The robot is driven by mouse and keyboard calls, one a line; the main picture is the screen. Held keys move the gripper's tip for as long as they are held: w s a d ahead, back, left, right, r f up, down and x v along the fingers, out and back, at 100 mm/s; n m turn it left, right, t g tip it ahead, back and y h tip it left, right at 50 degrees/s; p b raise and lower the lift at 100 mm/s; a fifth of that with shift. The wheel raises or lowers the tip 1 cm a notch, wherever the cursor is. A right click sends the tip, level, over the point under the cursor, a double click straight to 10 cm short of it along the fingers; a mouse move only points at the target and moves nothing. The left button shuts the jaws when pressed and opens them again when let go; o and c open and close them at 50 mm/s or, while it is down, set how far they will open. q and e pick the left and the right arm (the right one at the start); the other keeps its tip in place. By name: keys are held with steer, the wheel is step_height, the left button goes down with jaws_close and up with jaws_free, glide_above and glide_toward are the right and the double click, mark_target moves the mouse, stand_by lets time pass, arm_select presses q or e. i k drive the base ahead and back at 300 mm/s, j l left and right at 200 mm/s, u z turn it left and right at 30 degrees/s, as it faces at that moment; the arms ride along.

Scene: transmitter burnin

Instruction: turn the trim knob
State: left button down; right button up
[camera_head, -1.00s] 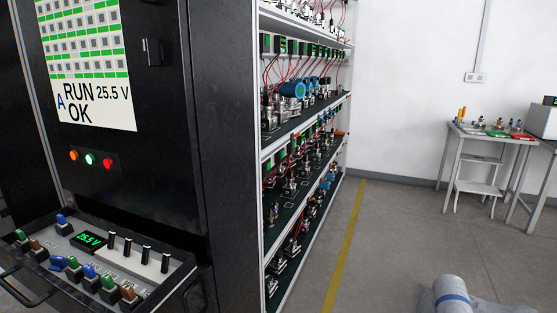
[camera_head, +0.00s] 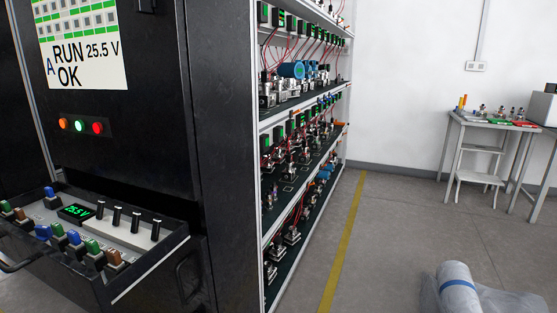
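An open drawer panel (camera_head: 130,262) juts from the black cabinet at the lower left. On it sit a small green display (camera_head: 76,212) reading 25.5 V, several black upright knobs (camera_head: 118,217) in a row, and several coloured knobs such as a blue one (camera_head: 43,232). Which knob is the trim knob I cannot tell, as the lettering is too small. The cabinet screen (camera_head: 82,50) shows RUN OK and 25.5 V. Neither of my grippers is in view.
Orange, green and red lamps (camera_head: 80,126) sit under the screen. A shelving rack (camera_head: 300,130) of instruments stands beside the cabinet. A wrapped roll (camera_head: 455,285) lies on the floor at lower right. A bench (camera_head: 490,122) stands far right. Floor by the yellow line (camera_head: 345,240) is clear.

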mark_target(43, 233)
steer(key=u, duration=1.55)
